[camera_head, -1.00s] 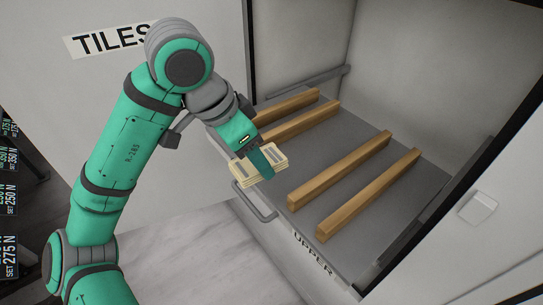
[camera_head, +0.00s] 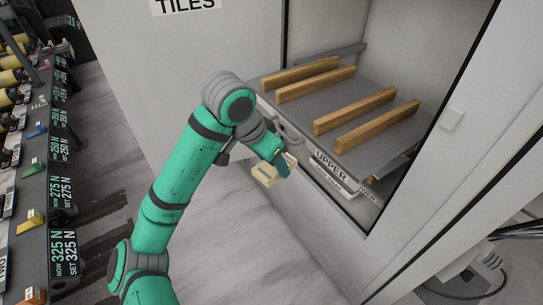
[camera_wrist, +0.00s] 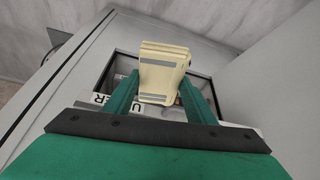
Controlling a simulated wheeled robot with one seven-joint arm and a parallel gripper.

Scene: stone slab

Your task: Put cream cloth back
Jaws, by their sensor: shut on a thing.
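The cream cloth (camera_head: 266,176) is a folded, layered cream bundle with grey bands. My gripper (camera_head: 281,165) is shut on it and holds it in the air, in front of the cabinet and below the upper shelf's front edge. In the wrist view the cloth (camera_wrist: 162,62) sits between my two green fingers (camera_wrist: 160,98), sticking out past their tips. The grey upper shelf (camera_head: 300,110) bears several wooden bars, and a label reading UPPER (camera_head: 331,167) is on its front. My fingers partly hide the cloth in the head view.
The cabinet's pale side panel (camera_head: 215,65) carries a TILES sign (camera_head: 185,5). A white right-hand post (camera_head: 440,150) bounds the opening. A row of black display panels (camera_head: 62,190) stands at left. Cables (camera_head: 480,285) lie at lower right. The marble floor (camera_head: 235,240) before the cabinet is clear.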

